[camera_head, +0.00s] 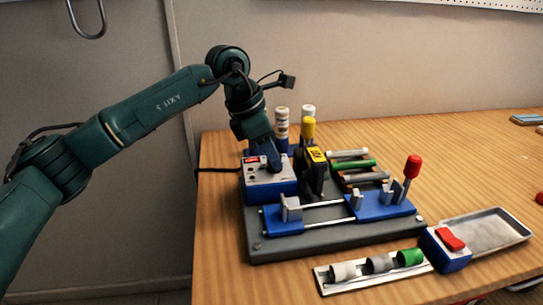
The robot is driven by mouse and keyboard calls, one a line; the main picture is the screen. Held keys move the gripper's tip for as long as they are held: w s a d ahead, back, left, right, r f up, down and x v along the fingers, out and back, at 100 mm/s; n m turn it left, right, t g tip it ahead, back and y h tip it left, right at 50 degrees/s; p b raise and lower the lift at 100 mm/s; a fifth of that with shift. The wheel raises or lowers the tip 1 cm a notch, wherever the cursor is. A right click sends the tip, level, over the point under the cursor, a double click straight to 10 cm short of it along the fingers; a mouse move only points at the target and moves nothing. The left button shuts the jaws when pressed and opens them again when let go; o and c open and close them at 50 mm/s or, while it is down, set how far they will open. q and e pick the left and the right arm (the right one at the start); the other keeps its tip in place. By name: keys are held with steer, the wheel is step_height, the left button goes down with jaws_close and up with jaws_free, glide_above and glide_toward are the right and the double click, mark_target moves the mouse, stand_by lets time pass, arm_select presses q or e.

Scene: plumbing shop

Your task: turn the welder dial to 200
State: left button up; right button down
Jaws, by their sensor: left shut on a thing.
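The welder (284,187) is a small blue box with a pale top panel, at the left end of a dark grey base. A small red patch shows on its panel; any number on it is too small to read. My left gripper (273,166) reaches down from above onto the panel. It is shut on the dial, which the fingers hide, so its setting cannot be read. My right gripper is not in view.
A blue clamp slide with rails (330,208) and a red-knobbed lever (412,167) stand right of the welder. In front lie a rack of short pipes (378,264) and a metal tray (485,232). The table's right side is mostly clear.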

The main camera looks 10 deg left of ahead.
arm_select(q)
steer(key=n+t+b, duration=0.1)
steer(key=n, duration=0.2)
steer(key=shift+f+y, duration=0.1)
steer(key=shift+y, duration=0.2)
steer(key=n+t+y+b, duration=0.1)
steer(key=n+b, duration=0.1)
steer(key=n, duration=0.1)
steer(key=shift+s+d, duration=0.1)
steer(key=shift+n+y+b, duration=0.3)
steer(key=shift+n+b, duration=0.2)
steer(key=shift+n, duration=1.1)
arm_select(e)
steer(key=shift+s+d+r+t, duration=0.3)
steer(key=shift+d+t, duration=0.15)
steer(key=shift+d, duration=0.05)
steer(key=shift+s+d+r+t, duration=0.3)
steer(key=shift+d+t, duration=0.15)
arm_select(q)
steer(key=o, duration=1)
steer(key=shift+c, duration=0.2)
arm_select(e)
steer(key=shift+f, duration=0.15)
